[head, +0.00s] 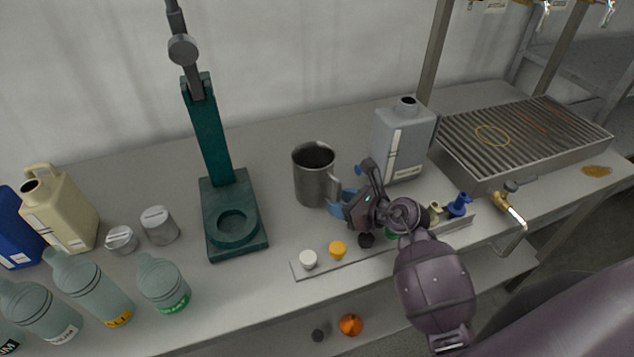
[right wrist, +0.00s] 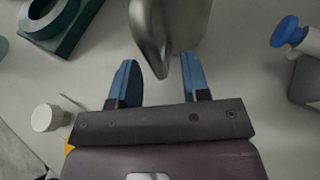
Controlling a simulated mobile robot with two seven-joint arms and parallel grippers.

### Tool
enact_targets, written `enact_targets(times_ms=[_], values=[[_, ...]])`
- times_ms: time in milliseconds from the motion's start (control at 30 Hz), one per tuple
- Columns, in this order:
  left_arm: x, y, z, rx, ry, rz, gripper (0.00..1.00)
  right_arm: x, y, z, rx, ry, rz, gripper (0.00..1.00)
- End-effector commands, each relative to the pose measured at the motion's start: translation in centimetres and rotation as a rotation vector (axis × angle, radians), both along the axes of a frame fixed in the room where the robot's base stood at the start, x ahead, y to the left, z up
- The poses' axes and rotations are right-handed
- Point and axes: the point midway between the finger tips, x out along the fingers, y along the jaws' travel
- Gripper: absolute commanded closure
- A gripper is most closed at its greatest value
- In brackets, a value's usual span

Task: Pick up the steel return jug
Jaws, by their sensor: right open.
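The steel return jug (head: 314,178) stands upright on the grey bench, with its handle on its right side. It also shows at the top of the right wrist view (right wrist: 172,22), cut off by the frame edge. My right gripper (head: 345,189) is at the handle side of the jug. In the right wrist view its blue fingers (right wrist: 159,75) are spread apart, with the narrow handle end of the jug pointing into the gap between them. Neither finger clearly touches the jug. My left gripper is in neither view.
A teal stand (head: 220,190) is left of the jug, a grey canister (head: 402,140) behind right. A strip with coloured knobs (head: 322,268) lies in front. Bottles (head: 165,285), tins (head: 159,225) and a cream jug (head: 65,212) fill the left; a slatted drain tray (head: 480,172) is right.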

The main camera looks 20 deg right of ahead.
Motion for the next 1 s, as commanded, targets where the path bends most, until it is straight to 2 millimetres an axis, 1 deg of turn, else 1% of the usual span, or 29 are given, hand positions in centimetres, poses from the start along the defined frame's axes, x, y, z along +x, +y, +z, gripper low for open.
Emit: enact_targets(times_ms=[100,367,400,433,667,700,1000], values=[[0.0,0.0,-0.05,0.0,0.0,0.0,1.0,0.88,0.42,-0.38,0.0,-0.001,0.0,0.57],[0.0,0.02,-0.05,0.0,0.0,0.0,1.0,1.09,0.53,-0.56,-0.001,0.001,-0.001,0.57],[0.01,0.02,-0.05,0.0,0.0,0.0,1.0,1.09,0.54,-0.55,-0.001,0.001,-0.001,0.59],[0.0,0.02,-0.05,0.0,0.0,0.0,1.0,1.08,0.53,-0.54,-0.001,0.001,-0.001,0.63],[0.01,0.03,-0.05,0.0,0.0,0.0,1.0,1.07,0.53,-0.54,-0.001,0.001,-0.001,0.99],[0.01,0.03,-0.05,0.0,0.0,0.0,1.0,1.07,0.54,-0.54,-0.001,0.001,-0.001,1.0],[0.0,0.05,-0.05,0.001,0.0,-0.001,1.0,1.08,0.54,-0.5,0.0,0.0,-0.001,1.0]])
